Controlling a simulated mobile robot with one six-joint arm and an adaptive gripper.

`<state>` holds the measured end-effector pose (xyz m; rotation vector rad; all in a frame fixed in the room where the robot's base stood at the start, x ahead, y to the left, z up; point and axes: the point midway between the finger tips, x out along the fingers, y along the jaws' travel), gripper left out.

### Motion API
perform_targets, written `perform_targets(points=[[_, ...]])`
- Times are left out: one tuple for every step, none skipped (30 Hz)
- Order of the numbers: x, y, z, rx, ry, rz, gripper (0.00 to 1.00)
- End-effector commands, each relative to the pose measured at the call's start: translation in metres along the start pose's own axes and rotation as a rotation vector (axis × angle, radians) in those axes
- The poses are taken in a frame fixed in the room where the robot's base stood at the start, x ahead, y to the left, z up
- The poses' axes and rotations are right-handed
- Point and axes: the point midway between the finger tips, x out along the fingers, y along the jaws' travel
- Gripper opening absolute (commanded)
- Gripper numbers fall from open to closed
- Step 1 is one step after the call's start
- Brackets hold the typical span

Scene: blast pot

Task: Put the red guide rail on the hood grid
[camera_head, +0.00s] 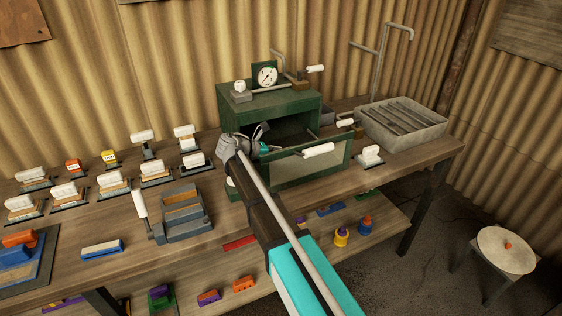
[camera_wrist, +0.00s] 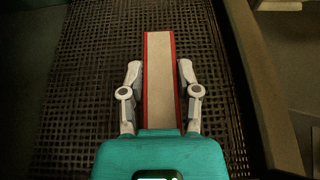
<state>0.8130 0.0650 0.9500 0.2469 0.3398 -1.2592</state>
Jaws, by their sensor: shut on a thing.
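The red guide rail (camera_wrist: 160,85), a long piece with red edges and a pale middle face, lies between the fingers of my gripper (camera_wrist: 160,72) in the wrist view. My gripper is shut on it. The hood grid (camera_wrist: 85,75), a dark woven mesh, spreads beneath and around the rail. I cannot tell whether the rail touches it. In the head view, my gripper (camera_head: 264,136) reaches into the front of the green hood (camera_head: 290,106); the rail and the grid cannot be made out there.
The hood's front flap (camera_head: 312,168) with a white handle hangs open beside my arm. A grey slatted tray (camera_head: 438,126) stands to the right. Several white-handled blocks (camera_head: 113,183) and a grey stepped holder (camera_head: 184,226) fill the bench's left. Coloured pieces lie on the lower shelf (camera_head: 290,243).

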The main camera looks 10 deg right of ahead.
Motion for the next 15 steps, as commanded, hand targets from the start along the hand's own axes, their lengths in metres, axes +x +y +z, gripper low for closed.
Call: perform_targets(points=[[0.002, 0.0, -0.005, 0.0, -0.001, 0.0, 0.0], [0.003, 0.0, -0.007, 0.0, -0.001, 0.0, 0.0], [0.004, 0.0, -0.01, 0.0, -0.001, 0.0, 0.0], [0.005, 0.0, -0.012, 0.0, -0.001, 0.0, 0.0], [0.006, 0.0, -0.015, 0.0, -0.001, 0.0, 0.0], [0.008, 0.0, -0.018, 0.0, -0.001, 0.0, 0.0], [0.009, 0.0, -0.02, 0.0, -0.001, 0.0, 0.0], [0.01, 0.0, -0.022, 0.0, -0.001, 0.0, 0.0], [0.011, 0.0, -0.025, 0.0, -0.001, 0.0, 0.0], [0.011, 0.0, -0.027, 0.0, -0.001, 0.0, 0.0], [0.012, 0.0, -0.029, 0.0, -0.001, 0.0, 0.0], [0.013, 0.0, -0.03, 0.0, -0.001, 0.0, 0.0], [0.013, 0.0, -0.031, 0.0, -0.001, 0.0, 0.0], [0.013, 0.0, -0.032, 0.0, -0.001, 0.0, 0.0], [0.014, 0.0, -0.032, 0.0, -0.001, 0.0, 0.0]])
